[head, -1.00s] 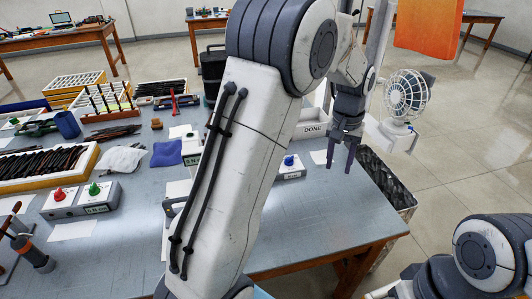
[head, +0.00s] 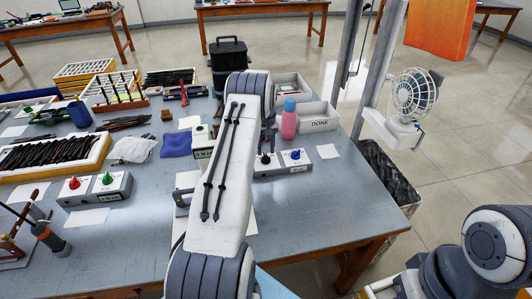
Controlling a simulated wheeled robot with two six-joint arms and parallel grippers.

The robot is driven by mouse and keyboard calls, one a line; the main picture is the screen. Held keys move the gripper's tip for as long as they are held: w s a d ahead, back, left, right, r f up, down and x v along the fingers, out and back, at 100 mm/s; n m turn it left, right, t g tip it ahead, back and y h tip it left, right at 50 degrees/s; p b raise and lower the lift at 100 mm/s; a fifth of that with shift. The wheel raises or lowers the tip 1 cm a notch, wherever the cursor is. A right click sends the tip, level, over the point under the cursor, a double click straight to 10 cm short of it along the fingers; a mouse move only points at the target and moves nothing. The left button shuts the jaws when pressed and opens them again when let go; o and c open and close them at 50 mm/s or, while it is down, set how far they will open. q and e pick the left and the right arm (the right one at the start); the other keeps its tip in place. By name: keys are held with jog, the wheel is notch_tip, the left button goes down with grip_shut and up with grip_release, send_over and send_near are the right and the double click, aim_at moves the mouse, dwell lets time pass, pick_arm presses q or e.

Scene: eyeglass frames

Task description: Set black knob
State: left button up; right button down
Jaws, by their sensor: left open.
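The black knob (head: 265,158) sits on a grey control box (head: 283,169) near the table's right side, just left of a blue knob (head: 295,154). My left arm reaches over the table, and its large white link hides much of the middle. My left gripper (head: 268,143) is open and points down just above the black knob, partly hidden behind the arm. I cannot tell whether its fingers touch the knob. My right arm shows at lower right; its gripper is out of view.
A pink bottle (head: 289,123) and a DONE tray (head: 318,117) stand behind the box. Another box with red and green knobs (head: 95,190) sits at left. A white fan (head: 414,96) stands beyond the right edge. The table's front right is clear.

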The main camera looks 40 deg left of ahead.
aim_at(266, 157)
pick_arm(q)
jog(key=shift+f, duration=1.65)
jog(key=shift+c, duration=0.3)
grip_shut()
